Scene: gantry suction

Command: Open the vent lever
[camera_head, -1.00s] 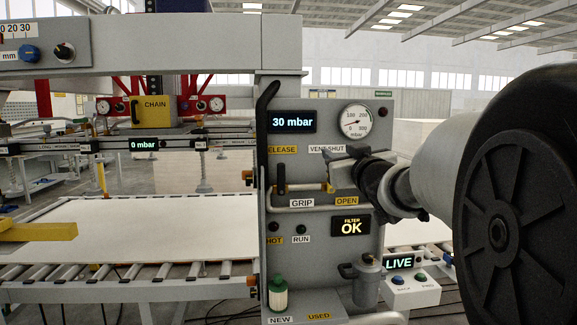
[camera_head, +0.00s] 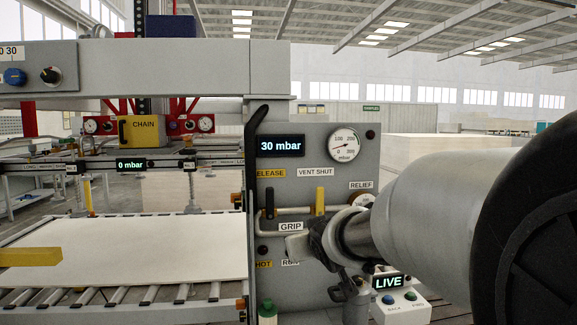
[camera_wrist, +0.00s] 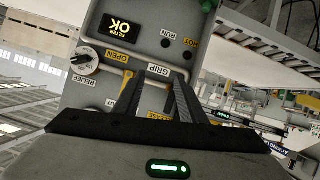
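The yellow vent lever (camera_head: 320,201) stands upright on the grey control panel (camera_head: 350,170) in the head view, just under the VENT SHUT label (camera_head: 315,172). My gripper (camera_head: 290,244) is below the lever, in front of the panel near the GRIP label (camera_head: 291,227), and appears clear of the lever. In the wrist view my gripper's two fingers (camera_wrist: 160,75) are apart, with the GRIP label between their tips and nothing visibly held. A yellow part, likely the lever, shows left of the fingers there, partly covered. The OPEN label is hidden in the head view but shows in the wrist view (camera_wrist: 117,57).
A dark-handled lever (camera_head: 269,203) stands left of the vent lever on the same pipework. A RELIEF knob (camera_head: 362,200) is at the right. The display (camera_head: 281,146) reads 30 mbar. A roller conveyor with a pale board (camera_head: 130,250) lies left.

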